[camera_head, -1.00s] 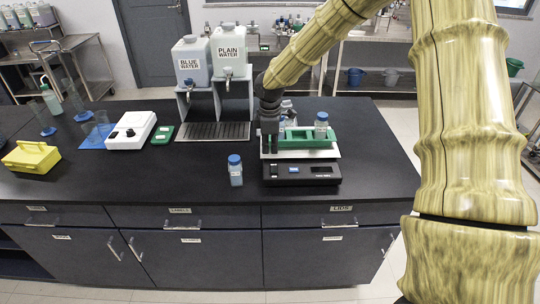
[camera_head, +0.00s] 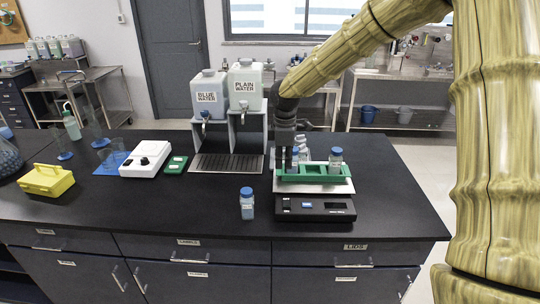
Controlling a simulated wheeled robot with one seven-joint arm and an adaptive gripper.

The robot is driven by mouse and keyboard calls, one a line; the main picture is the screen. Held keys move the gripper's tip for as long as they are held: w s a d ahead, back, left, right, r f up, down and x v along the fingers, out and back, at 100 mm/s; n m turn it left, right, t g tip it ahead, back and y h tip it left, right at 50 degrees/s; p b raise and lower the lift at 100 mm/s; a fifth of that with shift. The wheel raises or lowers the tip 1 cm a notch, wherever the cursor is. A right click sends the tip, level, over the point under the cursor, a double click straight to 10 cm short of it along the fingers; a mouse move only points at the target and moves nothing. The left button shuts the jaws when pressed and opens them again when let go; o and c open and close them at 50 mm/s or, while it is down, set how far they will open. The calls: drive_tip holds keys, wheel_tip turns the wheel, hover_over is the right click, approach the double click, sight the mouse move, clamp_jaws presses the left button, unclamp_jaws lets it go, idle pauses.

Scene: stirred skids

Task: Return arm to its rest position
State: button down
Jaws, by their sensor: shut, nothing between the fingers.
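My gripper (camera_head: 285,164) is at the end of my wood-patterned arm, pointing down over the left part of the green rack (camera_head: 318,174). The sensed jaws are shut and I see nothing held. The rack sits on the plate of a black shaker device (camera_head: 315,208) on the bench. A blue-capped bottle (camera_head: 335,161) stands at the right of the rack. Another blue-capped bottle is partly hidden behind my gripper. I cannot tell if the gripper touches the rack.
A blue-capped bottle (camera_head: 247,204) stands on the black bench (camera_head: 150,213) left of the shaker. Blue water (camera_head: 209,96) and plain water (camera_head: 245,86) dispensers stand behind. A white device (camera_head: 146,158), green pad (camera_head: 175,165) and yellow carrier (camera_head: 47,180) are to the left. The front middle is clear.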

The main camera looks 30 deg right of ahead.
drive_tip(key=s+a+f+m+g, duration=0.1)
drive_tip(key=s+a+f, duration=0.1)
drive_tip(key=s+f, duration=0.2)
drive_tip(key=s+a+f+m+g+p, duration=0.1)
drive_tip(key=s+f, duration=0.3)
drive_tip(key=f, duration=0.5)
drive_tip(key=s+a+f+m+g+p, duration=0.1)
drive_tip(key=s+a+f, duration=0.2)
drive_tip(key=f, duration=0.4)
drive_tip(key=shift+s+f, duration=0.25)
drive_tip(key=shift+s, duration=0.6)
drive_tip(key=s+a+f+m+y+b, duration=0.1)
drive_tip(key=s+a+f+m, duration=0.15)
drive_tip(key=s+f, duration=0.3)
drive_tip(key=s+a+f+m+b, duration=0.1)
drive_tip(key=s+a+f, duration=0.3)
drive_tip(key=f, duration=0.3)
drive_tip(key=s+a+f+m+b, duration=0.1)
drive_tip(key=s+f+m, duration=0.1)
drive_tip(key=s, duration=0.5)
drive_tip(key=s+a+f+m+t+b, duration=0.1)
drive_tip(key=s+f+m, duration=0.1)
drive_tip(key=s+f, duration=0.3)
drive_tip(key=s+a+f+m+t, duration=0.1)
drive_tip(key=s+f, duration=0.3)
drive_tip(key=s, duration=0.4)
drive_tip(key=shift+s+a+m+h+b, duration=0.3)
drive_tip(key=shift+a+m+b, duration=0.1)
drive_tip(key=shift+m, duration=0.15)
